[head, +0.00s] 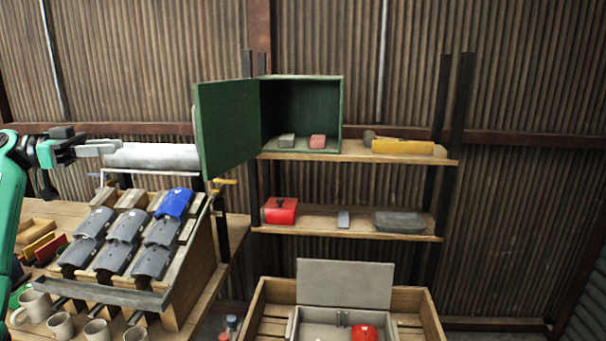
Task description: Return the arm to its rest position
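My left arm comes in from the left edge, and my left gripper (108,148) points right at the upper left. Its pale fingers overlap the left end of a light grey cylinder (155,156) in the picture. I cannot tell whether they touch it, or how far apart the fingers are. The gripper is above the sloped rack (200,245) of dark curved pieces and left of the green cabinet (228,122), whose door hangs open. My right gripper is not in view.
The rack holds several grey pieces and one blue piece (175,203). Mugs (60,326) stand in front of it. Shelves (358,152) carry the cabinet, a yellow-handled tool (402,147) and a red box (280,210). A wooden crate (425,312) stands below with an open grey box (345,283).

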